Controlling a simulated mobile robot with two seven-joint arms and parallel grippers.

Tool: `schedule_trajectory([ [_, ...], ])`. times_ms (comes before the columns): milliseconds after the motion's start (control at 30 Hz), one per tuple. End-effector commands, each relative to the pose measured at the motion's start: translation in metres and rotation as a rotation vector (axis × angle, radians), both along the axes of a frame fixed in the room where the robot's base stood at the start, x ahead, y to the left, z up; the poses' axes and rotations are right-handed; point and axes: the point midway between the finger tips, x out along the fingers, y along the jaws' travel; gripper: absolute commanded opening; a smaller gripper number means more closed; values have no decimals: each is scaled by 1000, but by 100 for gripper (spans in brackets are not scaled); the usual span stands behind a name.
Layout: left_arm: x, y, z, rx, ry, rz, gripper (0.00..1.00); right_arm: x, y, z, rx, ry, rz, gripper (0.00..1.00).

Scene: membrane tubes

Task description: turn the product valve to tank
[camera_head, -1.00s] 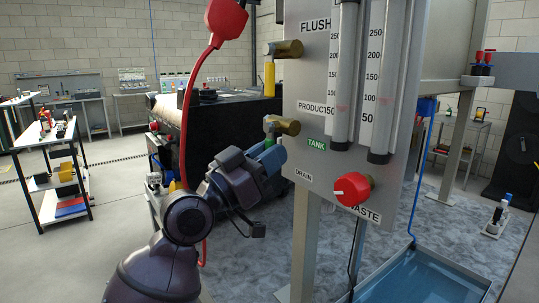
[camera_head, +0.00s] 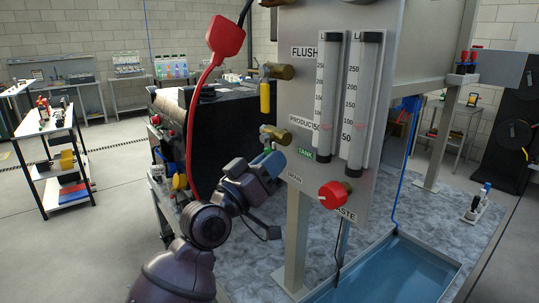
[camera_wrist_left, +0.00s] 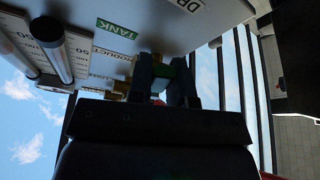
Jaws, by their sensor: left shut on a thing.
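The product valve is a brass body (camera_head: 276,135) on the grey panel (camera_head: 330,205), under the PRODUCT label (camera_head: 302,122). The green TANK label (camera_head: 306,153) is just below and to its right; the DRAIN label (camera_head: 293,178) is lower. My left gripper (camera_head: 270,160) is just below the brass body, at the panel's left edge. The left wrist view shows its fingers (camera_wrist_left: 164,75) shut around the green valve handle (camera_wrist_left: 179,64). In the head view the fingers mostly hide this handle. My right gripper is out of view.
The flush valve's yellow handle (camera_head: 265,97) hangs straight down above my gripper. A water basin (camera_head: 395,272) lies below. A red cable (camera_head: 190,130) hangs left of the arm.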

Motion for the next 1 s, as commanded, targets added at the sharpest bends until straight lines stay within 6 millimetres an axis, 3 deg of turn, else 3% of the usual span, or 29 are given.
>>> schedule_trajectory([
  [300, 0, 0, 1, -6, 0, 0, 0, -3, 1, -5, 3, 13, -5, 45],
  [333, 0, 0, 1, -6, 0, 0, 22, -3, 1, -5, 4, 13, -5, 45],
  [500, 0, 0, 0, -4, 0, 0, 45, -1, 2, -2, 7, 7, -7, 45],
  [800, -1, 2, -1, -3, 1, 1, 45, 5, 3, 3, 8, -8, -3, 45],
  [1000, -16, 17, -11, -2, 2, 2, 45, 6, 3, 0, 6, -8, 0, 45],
])
